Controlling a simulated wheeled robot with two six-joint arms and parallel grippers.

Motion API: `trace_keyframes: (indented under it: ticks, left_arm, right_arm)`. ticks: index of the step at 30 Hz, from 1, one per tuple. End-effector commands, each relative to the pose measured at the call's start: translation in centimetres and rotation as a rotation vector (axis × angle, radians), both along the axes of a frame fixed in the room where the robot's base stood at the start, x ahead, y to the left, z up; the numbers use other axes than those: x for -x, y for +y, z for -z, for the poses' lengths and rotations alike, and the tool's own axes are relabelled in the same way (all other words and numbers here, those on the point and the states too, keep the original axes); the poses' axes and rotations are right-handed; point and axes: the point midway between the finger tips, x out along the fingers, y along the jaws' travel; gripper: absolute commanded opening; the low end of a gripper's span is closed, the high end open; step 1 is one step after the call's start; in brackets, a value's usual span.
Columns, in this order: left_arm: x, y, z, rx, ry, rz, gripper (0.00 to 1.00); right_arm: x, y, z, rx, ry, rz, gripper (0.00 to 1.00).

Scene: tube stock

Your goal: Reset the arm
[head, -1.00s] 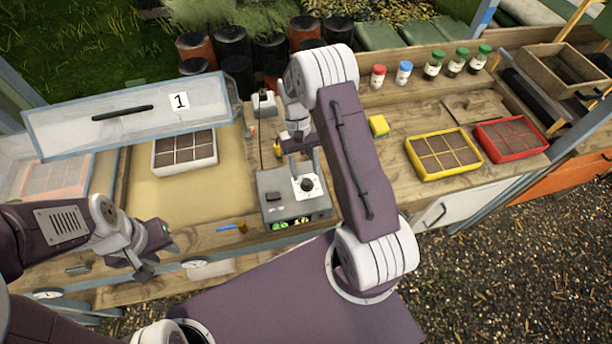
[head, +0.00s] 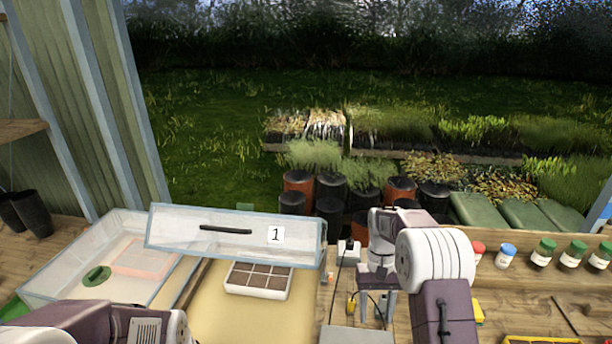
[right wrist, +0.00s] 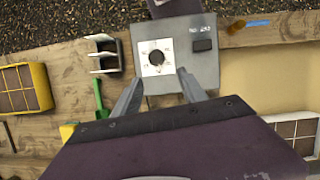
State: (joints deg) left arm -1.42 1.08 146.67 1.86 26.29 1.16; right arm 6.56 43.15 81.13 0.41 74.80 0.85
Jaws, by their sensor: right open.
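My right arm (head: 435,265) stands at the right of centre in the head view. Its gripper (head: 375,308) points down over the bench. In the right wrist view the two fingers (right wrist: 160,78) are spread and empty, above the front of a grey control box (right wrist: 205,72) with a dark dial (right wrist: 157,58) on a white plate. I cannot tell whether the fingertips touch the box. My left arm (head: 100,325) shows only as a forearm part at the lower left of the head view; its gripper is out of view.
A clear lidded box (head: 50,280) with a tilted front panel marked 1 (head: 235,235) stands at the left. Several capped bottles (head: 543,255) line the right. A green tool (right wrist: 98,98) lies beside the control box.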

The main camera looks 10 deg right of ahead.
Motion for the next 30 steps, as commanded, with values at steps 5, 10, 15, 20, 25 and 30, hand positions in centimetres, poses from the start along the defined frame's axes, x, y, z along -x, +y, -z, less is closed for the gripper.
trace_keyframes:
  ticks: [5,10,15,20,25,30]
  left_arm:
    - [0.0,0.0,1.9,0.000,0.000,0.000,0.34]
    - [0.0,0.0,2.9,0.000,0.000,0.000,0.34]
    - [0.0,0.0,3.0,0.000,0.000,0.000,0.34]
    - [0.0,0.0,3.0,0.000,0.000,0.000,0.34]
    - [0.0,0.0,3.0,0.000,0.000,0.000,0.34]
    - [0.0,0.0,3.0,0.000,0.000,0.000,0.34]
  right_arm:
    - [4.1,2.7,-3.4,0.004,-0.085,-0.064,0.50]
    - [9.9,4.6,-2.2,0.005,-0.222,-0.107,0.50]
    - [14.8,5.0,0.9,0.008,-0.332,-0.114,0.50]
    - [14.4,4.9,2.4,0.015,-0.419,-0.105,0.50]
    - [13.8,4.9,2.3,0.016,-0.439,-0.103,0.50]
    - [13.8,4.9,2.3,0.016,-0.439,-0.103,0.50]
